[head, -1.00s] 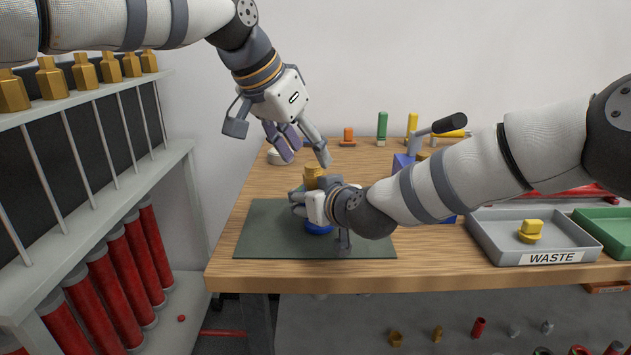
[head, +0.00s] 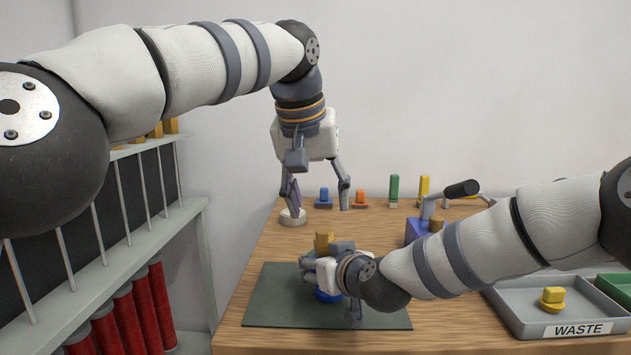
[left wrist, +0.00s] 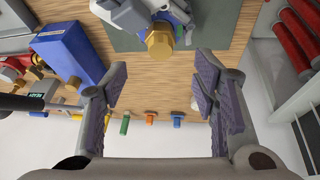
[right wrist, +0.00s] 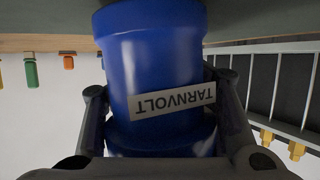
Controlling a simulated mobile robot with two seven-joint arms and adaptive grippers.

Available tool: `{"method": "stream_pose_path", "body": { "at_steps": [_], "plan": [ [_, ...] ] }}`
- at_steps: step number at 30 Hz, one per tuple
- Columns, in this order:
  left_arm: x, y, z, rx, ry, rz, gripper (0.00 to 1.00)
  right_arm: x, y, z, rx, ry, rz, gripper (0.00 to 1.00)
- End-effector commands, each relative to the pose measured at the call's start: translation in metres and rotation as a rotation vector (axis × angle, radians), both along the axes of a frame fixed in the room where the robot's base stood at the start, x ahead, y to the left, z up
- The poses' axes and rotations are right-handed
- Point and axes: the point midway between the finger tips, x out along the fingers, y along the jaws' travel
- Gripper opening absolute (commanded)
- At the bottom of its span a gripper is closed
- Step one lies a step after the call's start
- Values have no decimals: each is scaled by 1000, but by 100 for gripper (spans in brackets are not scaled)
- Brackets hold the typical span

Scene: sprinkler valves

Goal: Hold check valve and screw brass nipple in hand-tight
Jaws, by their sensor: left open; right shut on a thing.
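The blue check valve (head: 328,296) stands upright on the dark mat, mostly hidden behind my right gripper in the head view. My right gripper (head: 308,270) is shut around its body. In the right wrist view the blue body (right wrist: 155,60) with a TARNVOLT label fills the space between the fingers. The brass nipple (head: 324,243) sits upright on top of the valve; how deep it is threaded cannot be told. My left gripper (head: 318,210) is open and empty, pointing down, above and apart from the nipple.
A grey WASTE tray (head: 508,307) holds a yellow piece (head: 552,298). Several coloured pieces line the table's back. A white disc (head: 292,217) lies at the back left; a rack (head: 150,215) stands left.

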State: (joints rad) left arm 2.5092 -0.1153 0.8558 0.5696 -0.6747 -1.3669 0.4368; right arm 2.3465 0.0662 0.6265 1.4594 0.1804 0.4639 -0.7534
Motion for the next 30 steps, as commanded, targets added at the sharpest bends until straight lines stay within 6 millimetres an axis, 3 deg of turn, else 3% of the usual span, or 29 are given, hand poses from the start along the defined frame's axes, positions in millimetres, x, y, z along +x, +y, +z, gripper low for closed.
{"method": "stream_pose_path", "body": {
  "at_steps": [3, 9, 14, 21, 28, 29, 30],
  "plan": [
    [11, -5, -29, -1, 3, -1, 54, 1, 0, 2, 1, -4, -1, 7],
    [25, -10, -63, 0, -1, -2, 54, 1, 0, 3, 1, -5, -1, 7],
    [30, -12, -74, 0, -2, -3, 54, 1, 0, 3, 1, -5, -1, 7],
    [31, -12, -75, 0, -3, -3, 54, 1, 0, 3, 1, -5, -1, 7],
    [31, -12, -75, 0, -3, -3, 4, 1, 0, 3, 1, -5, -1, 7],
    [31, -12, -75, 0, -3, -3, 2, 1, 0, 3, 1, -5, -1, 7],
    [31, -12, -75, -1, -3, -3, 31, 1, 0, 3, 1, -5, -1, 7]
  ]
}}
